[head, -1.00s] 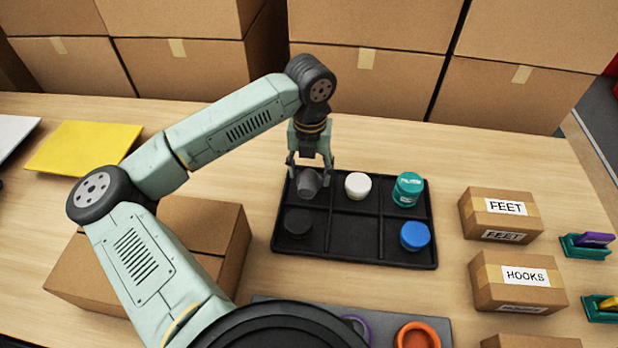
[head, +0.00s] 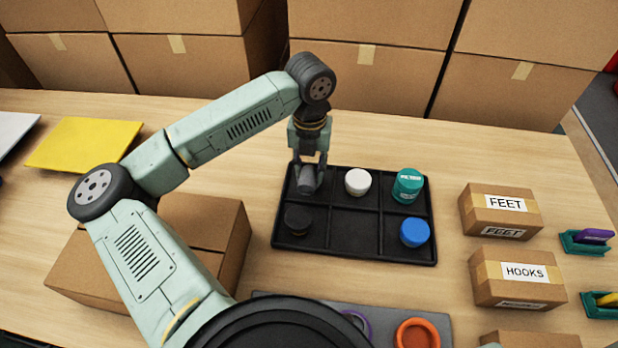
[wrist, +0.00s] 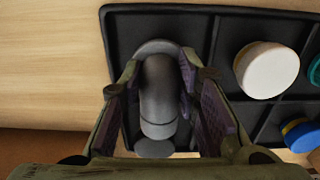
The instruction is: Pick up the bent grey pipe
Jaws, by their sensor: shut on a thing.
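The bent grey pipe (head: 307,180) is in the back left compartment of the black divided tray (head: 355,252). In the wrist view the pipe (wrist: 158,95) lies between the two fingers, its bend toward the tray's back edge. My gripper (head: 311,178) reaches down into that compartment and is shut on the pipe. In the wrist view my gripper (wrist: 158,100) has a pad on each side of the pipe. The fingers hide parts of the pipe's sides. I cannot tell whether the pipe touches the tray floor.
A white cap (head: 357,182) is in the compartment to the right, then a teal jar (head: 407,187). A black round part (head: 297,220) and a blue cap (head: 415,233) fill front compartments. FEET (head: 500,211) and HOOKS (head: 517,280) boxes stand right. Cardboard boxes (head: 370,70) line the back.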

